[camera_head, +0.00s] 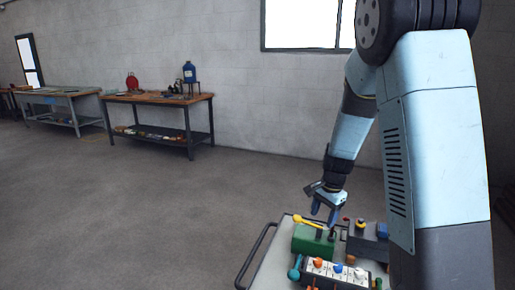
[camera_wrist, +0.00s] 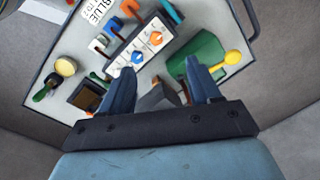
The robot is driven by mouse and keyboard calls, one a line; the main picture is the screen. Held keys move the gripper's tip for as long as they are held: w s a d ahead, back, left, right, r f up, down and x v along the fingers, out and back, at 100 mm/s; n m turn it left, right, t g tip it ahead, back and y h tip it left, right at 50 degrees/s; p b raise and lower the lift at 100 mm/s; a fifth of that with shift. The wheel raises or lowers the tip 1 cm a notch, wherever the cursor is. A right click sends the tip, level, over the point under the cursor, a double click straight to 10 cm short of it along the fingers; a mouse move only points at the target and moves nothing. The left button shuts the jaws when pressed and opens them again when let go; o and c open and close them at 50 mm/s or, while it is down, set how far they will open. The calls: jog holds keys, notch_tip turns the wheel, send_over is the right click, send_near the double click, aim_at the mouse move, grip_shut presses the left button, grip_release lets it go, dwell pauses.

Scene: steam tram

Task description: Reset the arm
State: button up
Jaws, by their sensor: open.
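My gripper (camera_head: 325,213) is at the end of my light blue arm, above a cart with a pale top (camera_head: 271,262). In the wrist view my gripper (camera_wrist: 161,82) shows two blue fingers spread apart with nothing held between them. Below it on the cart are a green box (camera_head: 313,239) with a yellow lever (camera_head: 306,221), and a panel (camera_head: 336,272) with orange and blue knobs. I cannot tell the exact height of the fingers above the cart.
A grey-blue box with a yellow-topped button (camera_head: 361,224) stands at the cart's far right. The cart has a dark handle (camera_head: 256,254) on its left. The floor between is clear.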

jog(key=s+r+n+t, duration=0.1)
jog(key=s+r+n, duration=0.2)
jog(key=s+r, duration=0.35)
jog(key=s+r+n+t, duration=0.15)
jog(key=s+r, duration=0.25)
jog(key=r, duration=0.5)
jog(key=s+r+n+t, duration=0.1)
jog(key=s+r+n, duration=0.2)
jog(key=s, duration=0.5)
jog(key=s+d+r+n+t+h, duration=0.1)
jog(key=s+r+n, duration=0.2)
jog(key=s+r, duration=0.2)
jog(key=s, duration=0.3)
jog(key=shift+r, duration=0.4)
jog(key=shift+c, duration=0.3)
